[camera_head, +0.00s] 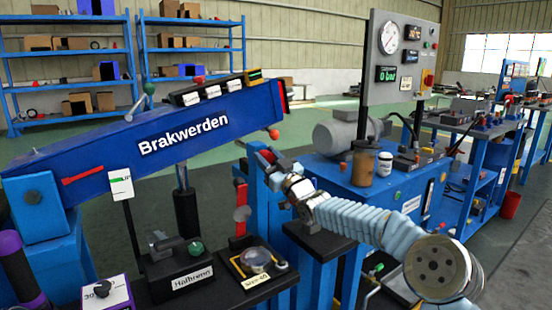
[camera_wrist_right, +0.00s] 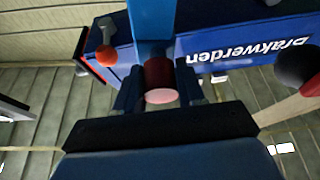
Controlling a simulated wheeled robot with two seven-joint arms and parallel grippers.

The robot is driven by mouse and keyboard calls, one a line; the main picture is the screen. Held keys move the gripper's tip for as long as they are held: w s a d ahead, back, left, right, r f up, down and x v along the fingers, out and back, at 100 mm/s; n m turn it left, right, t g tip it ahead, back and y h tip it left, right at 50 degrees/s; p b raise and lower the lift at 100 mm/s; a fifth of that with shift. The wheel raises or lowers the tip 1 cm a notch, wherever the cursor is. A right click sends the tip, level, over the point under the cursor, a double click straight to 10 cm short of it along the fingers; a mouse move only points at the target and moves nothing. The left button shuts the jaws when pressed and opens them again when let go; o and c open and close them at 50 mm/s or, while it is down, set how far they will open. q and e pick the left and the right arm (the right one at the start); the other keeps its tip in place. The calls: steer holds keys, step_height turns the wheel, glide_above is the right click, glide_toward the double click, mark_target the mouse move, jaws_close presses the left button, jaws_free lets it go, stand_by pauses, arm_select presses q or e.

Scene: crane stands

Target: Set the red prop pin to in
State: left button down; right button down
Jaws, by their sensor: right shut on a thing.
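The red prop pin (camera_wrist_right: 157,72) shows in the right wrist view as a short dark red cylinder with a pale pink end, in front of the blue post (camera_wrist_right: 150,25). In the head view the pin (camera_head: 266,156) is a small red patch at the upright blue stand under the boom, mostly hidden by my gripper. My right gripper (camera_wrist_right: 158,92) is shut on the pin, one finger on each side; it also shows in the head view (camera_head: 277,168). How deep the pin sits cannot be told. My left gripper is not in view.
The blue boom marked "Brakwerden" (camera_head: 225,126) slants above, left of my right gripper. An orange knob (camera_head: 273,134) is close above it. A black valve block (camera_head: 180,268) and gauge tray (camera_head: 255,262) sit below. A blue power unit (camera_head: 400,190) stands to the right.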

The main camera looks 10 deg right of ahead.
steer(key=c, duration=0.7)
jaws_free()
steer(key=shift+c, duration=0.2)
steer(key=b+v, duration=0.3)
steer(key=v, duration=1)
steer(key=shift+s+f, duration=0.2)
steer(key=shift+s, duration=0.15)
steer(key=shift+d, duration=0.15)
